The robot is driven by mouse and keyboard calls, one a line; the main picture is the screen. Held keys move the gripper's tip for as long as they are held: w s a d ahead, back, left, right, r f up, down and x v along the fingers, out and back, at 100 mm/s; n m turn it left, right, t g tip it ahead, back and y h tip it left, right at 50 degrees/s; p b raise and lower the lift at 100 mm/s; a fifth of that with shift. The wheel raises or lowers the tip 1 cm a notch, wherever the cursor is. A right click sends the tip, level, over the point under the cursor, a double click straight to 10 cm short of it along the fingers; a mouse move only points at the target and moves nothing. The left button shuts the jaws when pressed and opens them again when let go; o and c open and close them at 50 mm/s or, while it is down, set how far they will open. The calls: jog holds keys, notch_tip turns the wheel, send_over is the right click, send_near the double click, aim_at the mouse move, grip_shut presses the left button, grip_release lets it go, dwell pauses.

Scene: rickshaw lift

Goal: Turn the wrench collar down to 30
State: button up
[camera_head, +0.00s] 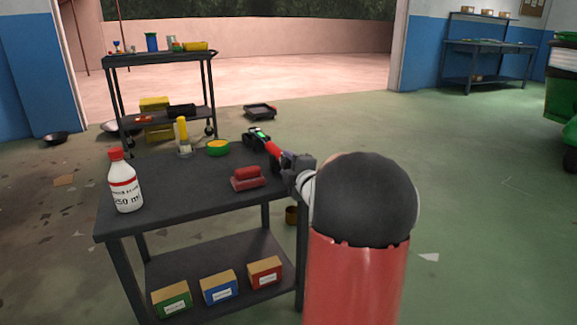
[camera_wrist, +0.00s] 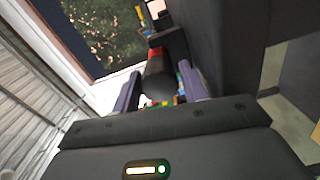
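The wrench (camera_head: 271,149) has a dark head with a small green light and a red section. It lies towards the far right corner of the near bench. My gripper (camera_head: 287,161) is at its near end. In the wrist view, a dark rounded handle (camera_wrist: 160,82) with a red band behind it lies between the two fingers of my gripper (camera_wrist: 160,78). The fingers are spread, with what look like narrow gaps on both sides of the handle. The collar's scale and the number on it are too small to read.
The near bench (camera_head: 120,222) also holds a white bottle (camera_head: 124,188) with a red cap, a red block (camera_head: 248,179), a green-yellow round container (camera_head: 218,148) and a yellow-topped bottle (camera_head: 183,138). Three labelled boxes stand on its lower shelf. A dark cart (camera_head: 112,62) stands behind.

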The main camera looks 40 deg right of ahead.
jog(key=shift+o, duration=1.1)
